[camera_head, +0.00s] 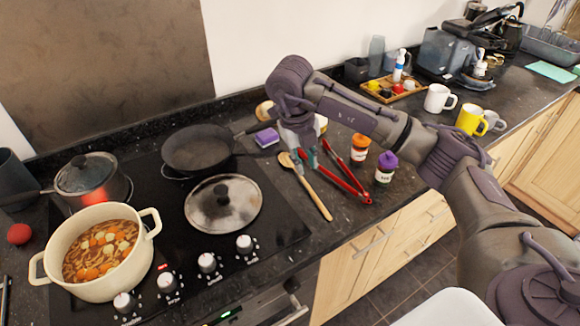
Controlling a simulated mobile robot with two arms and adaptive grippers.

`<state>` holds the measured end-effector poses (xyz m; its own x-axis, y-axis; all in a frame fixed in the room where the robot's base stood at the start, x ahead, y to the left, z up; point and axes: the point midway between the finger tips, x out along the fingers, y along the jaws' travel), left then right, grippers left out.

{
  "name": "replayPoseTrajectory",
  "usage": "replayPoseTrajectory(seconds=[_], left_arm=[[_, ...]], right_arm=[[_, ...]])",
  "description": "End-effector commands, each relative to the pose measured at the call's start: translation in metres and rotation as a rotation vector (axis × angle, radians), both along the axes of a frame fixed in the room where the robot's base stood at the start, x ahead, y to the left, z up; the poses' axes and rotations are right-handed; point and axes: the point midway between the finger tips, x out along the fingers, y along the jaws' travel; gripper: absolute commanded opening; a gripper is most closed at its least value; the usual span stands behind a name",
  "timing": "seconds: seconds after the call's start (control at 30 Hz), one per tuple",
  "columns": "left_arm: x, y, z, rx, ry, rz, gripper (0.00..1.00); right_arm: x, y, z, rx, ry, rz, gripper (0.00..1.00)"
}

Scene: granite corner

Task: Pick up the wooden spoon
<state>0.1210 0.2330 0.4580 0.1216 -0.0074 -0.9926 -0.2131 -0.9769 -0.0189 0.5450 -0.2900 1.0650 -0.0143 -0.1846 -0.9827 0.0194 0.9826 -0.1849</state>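The wooden spoon (317,196) lies on the dark counter just right of the hob, its bowl end toward the back and its handle pointing to the front right. My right gripper (307,158) points down over the spoon's upper part, close to the bowl end. Its fingers look apart, with nothing seen between them. I cannot tell whether a finger touches the spoon. Red-handled tongs (346,178) lie just right of the spoon, close to the gripper. My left gripper is not in view.
An orange-labelled jar (359,149) and a purple-capped jar (385,168) stand right of the tongs. A purple box (267,137) is behind. The counter's front edge is close.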

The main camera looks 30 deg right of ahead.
Motion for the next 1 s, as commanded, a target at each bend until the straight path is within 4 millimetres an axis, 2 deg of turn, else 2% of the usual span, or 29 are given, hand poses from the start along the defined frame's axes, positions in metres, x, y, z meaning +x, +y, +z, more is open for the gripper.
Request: replayPoseTrajectory(seconds=[0.07,0.13,0.3,0.43,0.53,0.63,0.77,0.83,1.0], left_arm=[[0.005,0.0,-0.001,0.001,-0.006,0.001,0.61],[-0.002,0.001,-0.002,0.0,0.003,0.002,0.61],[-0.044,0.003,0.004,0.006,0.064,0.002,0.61],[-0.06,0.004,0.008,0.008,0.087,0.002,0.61],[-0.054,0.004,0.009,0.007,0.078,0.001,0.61],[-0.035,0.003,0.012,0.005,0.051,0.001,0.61],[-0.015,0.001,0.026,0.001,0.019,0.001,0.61],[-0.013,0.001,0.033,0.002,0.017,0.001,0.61],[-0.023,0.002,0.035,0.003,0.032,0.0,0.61]], right_arm=[[-0.001,-0.005,-0.007,-0.015,0.007,-0.009,0.23],[-0.002,-0.007,-0.019,-0.014,0.01,-0.01,0.23],[-0.003,-0.014,-0.049,-0.014,0.009,-0.01,0.23],[-0.003,-0.018,-0.069,-0.012,0.007,-0.007,0.23],[-0.003,-0.019,-0.078,-0.011,0.006,-0.006,0.23],[-0.004,-0.02,-0.083,-0.011,0.004,-0.006,0.23],[-0.009,-0.025,-0.097,-0.012,0.01,-0.007,0.23],[-0.011,-0.028,-0.107,-0.012,0.01,-0.006,0.23],[-0.01,-0.031,-0.128,-0.011,0.005,-0.006,0.23]])
